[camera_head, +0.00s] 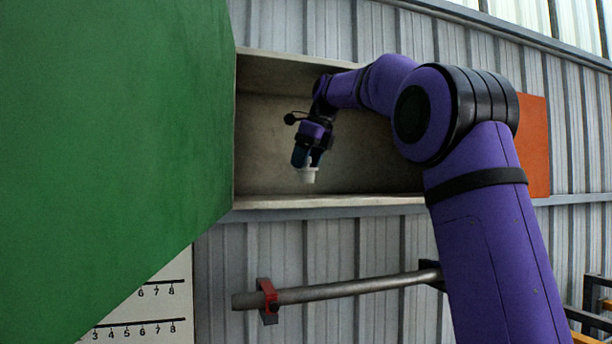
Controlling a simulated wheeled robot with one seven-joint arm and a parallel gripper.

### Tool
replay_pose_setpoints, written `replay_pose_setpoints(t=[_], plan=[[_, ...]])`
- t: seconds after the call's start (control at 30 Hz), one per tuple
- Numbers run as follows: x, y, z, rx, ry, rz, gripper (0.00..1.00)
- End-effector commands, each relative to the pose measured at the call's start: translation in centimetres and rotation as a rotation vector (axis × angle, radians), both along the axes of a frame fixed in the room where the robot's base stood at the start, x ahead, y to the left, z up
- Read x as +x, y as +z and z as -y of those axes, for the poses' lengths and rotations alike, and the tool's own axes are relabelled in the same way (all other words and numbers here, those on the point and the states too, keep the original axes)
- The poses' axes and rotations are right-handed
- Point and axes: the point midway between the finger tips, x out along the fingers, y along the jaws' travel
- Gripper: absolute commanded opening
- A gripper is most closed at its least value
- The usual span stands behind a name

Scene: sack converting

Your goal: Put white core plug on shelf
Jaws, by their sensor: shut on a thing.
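The white core plug (308,175) is a small pale piece at the tip of my gripper (306,164). My gripper points down and is shut on the plug's upper part. The shelf (275,203) is a pale, box-like recess with a top, a back and a bottom board against the corrugated wall. My gripper and the plug are in front of the shelf's back panel in the picture, with the plug a little above the bottom board. I cannot tell the exact depth of the plug over the board. My arm hides the shelf's right part.
A large green panel (110,120) covers the left and the shelf's left end. Below the shelf, a grey bar (345,289) rests at a red bracket (267,298). An orange panel (535,145) is at the right. The visible shelf board is bare.

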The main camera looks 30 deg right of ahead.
Motion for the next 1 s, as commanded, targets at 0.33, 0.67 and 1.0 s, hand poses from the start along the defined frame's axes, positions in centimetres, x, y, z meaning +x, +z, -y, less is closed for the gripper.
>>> replay_pose_setpoints(t=[0.33, 0.67, 1.0], plan=[[0.2, -2.9, 0.1, 0.002, 0.001, -0.001, 0.41], [0.2, -3.5, 0.1, 0.000, 0.001, 0.001, 0.41], [0.3, -3.8, 0.1, 0.000, 0.001, 0.000, 0.89]])
